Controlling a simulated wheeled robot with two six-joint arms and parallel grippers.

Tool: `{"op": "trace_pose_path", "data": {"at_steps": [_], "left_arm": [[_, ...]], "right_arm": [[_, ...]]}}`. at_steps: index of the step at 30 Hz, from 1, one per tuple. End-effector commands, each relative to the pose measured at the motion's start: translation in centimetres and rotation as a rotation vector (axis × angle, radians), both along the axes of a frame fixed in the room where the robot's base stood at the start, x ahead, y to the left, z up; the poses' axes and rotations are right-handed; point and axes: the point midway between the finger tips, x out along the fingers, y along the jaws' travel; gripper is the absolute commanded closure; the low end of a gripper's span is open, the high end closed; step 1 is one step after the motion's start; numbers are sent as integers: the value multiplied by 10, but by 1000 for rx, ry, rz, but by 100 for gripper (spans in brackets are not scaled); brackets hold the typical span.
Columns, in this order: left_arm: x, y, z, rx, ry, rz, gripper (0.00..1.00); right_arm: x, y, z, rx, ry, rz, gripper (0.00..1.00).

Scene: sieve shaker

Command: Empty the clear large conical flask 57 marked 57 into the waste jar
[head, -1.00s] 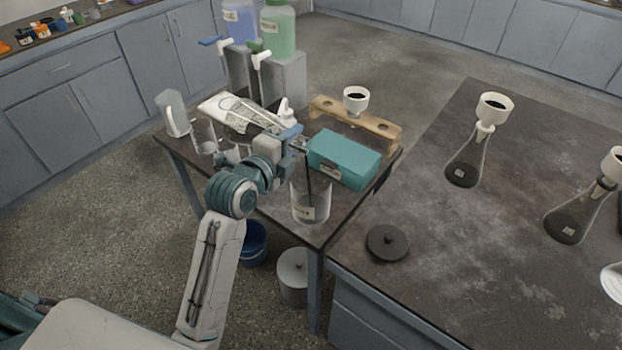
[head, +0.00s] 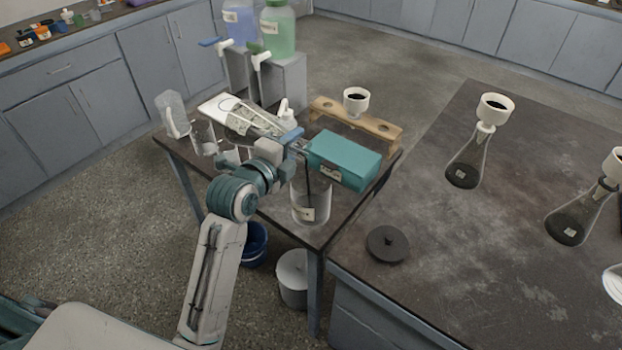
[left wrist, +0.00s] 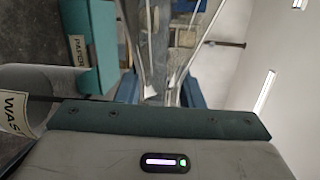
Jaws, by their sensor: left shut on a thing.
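My left gripper (head: 296,141) is shut on a clear conical flask (head: 258,122) at its narrow end. In the left wrist view the clear glass (left wrist: 165,45) narrows toward the gripper. The clear waste jar (head: 311,212) stands upright at the small table's front corner, below and just right of the gripper. Its label shows partly in the left wrist view (left wrist: 14,112). A thin dark streak runs from beside the gripper down into the jar; whether it is liquid or a rod I cannot tell.
A teal box (head: 343,158) stands right beside the jar and gripper. A wooden rack (head: 375,122) is behind it. Clear vessels (head: 172,115) stand at the table's left end. The right bench holds flasks with funnels (head: 467,165) and a dark disc (head: 388,244).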

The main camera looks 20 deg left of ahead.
Motion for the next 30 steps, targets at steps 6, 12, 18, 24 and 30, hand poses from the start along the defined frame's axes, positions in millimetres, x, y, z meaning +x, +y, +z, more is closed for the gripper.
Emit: {"op": "trace_pose_path", "data": {"at_steps": [6, 12, 18, 24, 30], "left_arm": [[0, 0, -1, 9, -4, 1, 100], [0, 0, -3, 18, -5, 1, 100], [0, -1, -4, 25, -7, 1, 100], [0, -1, -6, 34, -9, 0, 100], [0, -1, -7, 44, -11, 0, 100]], "right_arm": [[1, 0, -1, 0, -1, 0, 64], [2, 0, -2, 0, -3, 0, 64], [2, 1, -3, 1, -3, 0, 64], [2, 2, -5, 2, -2, -1, 64], [2, 3, -6, 3, -2, -1, 64]]}}
